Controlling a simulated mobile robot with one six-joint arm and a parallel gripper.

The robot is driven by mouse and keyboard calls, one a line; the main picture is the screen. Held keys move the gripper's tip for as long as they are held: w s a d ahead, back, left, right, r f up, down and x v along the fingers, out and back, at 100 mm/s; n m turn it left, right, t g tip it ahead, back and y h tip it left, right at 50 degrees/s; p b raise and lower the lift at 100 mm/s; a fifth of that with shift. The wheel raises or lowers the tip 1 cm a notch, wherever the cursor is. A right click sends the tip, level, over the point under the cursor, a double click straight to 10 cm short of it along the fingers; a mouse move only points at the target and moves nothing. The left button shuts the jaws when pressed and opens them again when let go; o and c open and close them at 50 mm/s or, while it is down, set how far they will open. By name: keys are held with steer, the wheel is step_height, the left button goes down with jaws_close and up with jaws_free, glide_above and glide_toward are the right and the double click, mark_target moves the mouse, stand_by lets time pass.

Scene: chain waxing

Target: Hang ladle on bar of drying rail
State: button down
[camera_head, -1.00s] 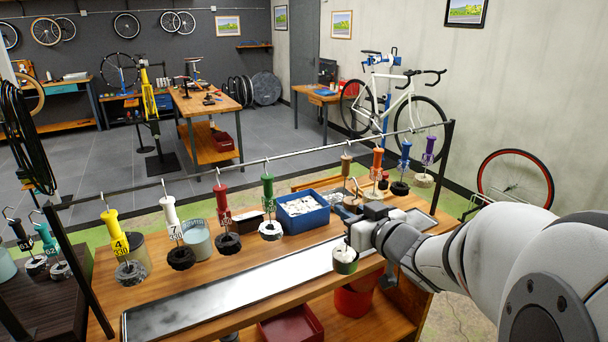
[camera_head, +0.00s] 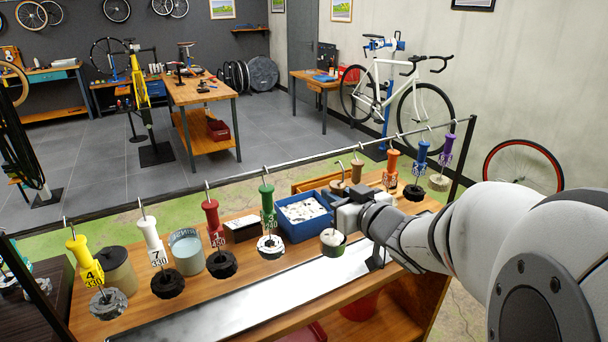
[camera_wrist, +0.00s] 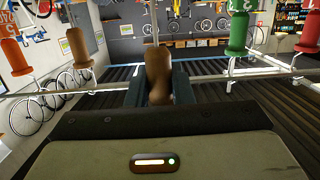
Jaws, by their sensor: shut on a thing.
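My gripper (camera_head: 343,203) is shut on the brown handle of the ladle (camera_wrist: 158,75). In the head view the ladle's bowl (camera_head: 333,242), dark-rimmed with pale contents, hangs below my gripper. Its thin hook points up above the gripper, close to the bar in the picture; I cannot tell whether they touch. The drying rail's bar (camera_head: 300,160) runs across above the bench on two dark posts. It also shows behind the held handle in the wrist view (camera_wrist: 220,76). The ladle sits between the green-handled tool (camera_head: 267,203) and another brown-handled one (camera_head: 357,171).
Several coloured-handled tools hang along the bar, including red (camera_head: 212,222), white (camera_head: 150,238) and orange (camera_head: 391,167) ones. A blue bin (camera_head: 304,229) of pale pieces stands behind the ladle. A long metal tray (camera_head: 235,303) lies along the bench front.

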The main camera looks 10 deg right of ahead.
steer(key=shift+w, duration=0.15)
steer(key=shift+w+f, duration=0.1)
steer(key=shift+w, duration=0.2)
steer(key=f+b+x, duration=0.1)
steer(key=b+x, duration=0.3)
steer(key=x, duration=0.4)
steer(key=shift+w, duration=0.1)
stand_by(0.6)
steer(key=c, duration=0.9)
jaws_free()
